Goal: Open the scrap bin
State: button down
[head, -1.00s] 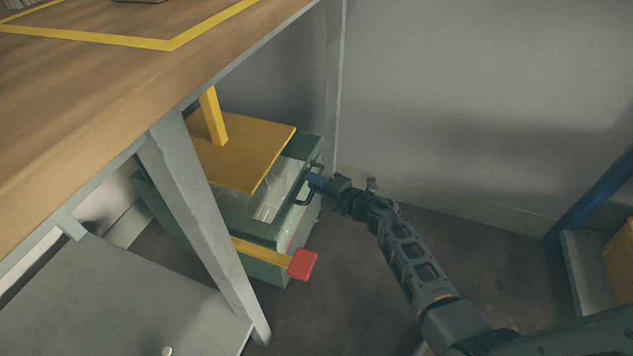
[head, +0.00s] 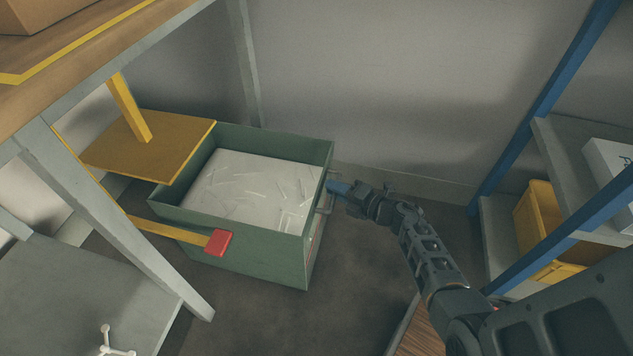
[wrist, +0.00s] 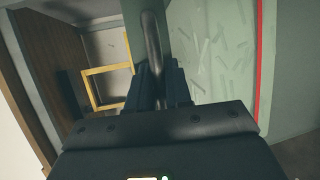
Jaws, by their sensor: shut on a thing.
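The scrap bin (head: 260,262) is a green open-topped box below the table's edge, pulled well out to the right from under a yellow plate. Pale scraps (head: 250,185) lie inside and show widely from above. A metal bar handle (head: 322,206) is on the bin's right end; it also shows in the wrist view (wrist: 152,45). My gripper (head: 336,188) is shut on this handle, with its fingers (wrist: 160,88) on both sides of the bar. The fingertips partly hide the handle in the head view.
The yellow plate (head: 145,150) on a post overhangs the bin's left end. A yellow arm with a red block (head: 219,242) crosses the near side. A blue-framed shelf (head: 545,110) with a yellow crate (head: 540,225) stands right. Floor (head: 270,315) in front is clear.

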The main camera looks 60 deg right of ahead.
jog(key=shift+s+d, duration=0.25)
jog(key=shift+s, duration=0.6)
jog(key=shift+s+d, duration=0.25)
jog(key=shift+s, duration=0.55)
jog(key=c, duration=1.4)
grip_release()
jog(key=s+r+p, duration=0.1)
jog(key=s+p, duration=0.1)
jog(key=s, duration=0.5)
jog(key=shift+s+a+r, duration=0.15)
jog(key=shift+s+r, duration=0.05)
jog(key=shift+s, duration=0.15)
jog(key=shift+a, duration=0.1)
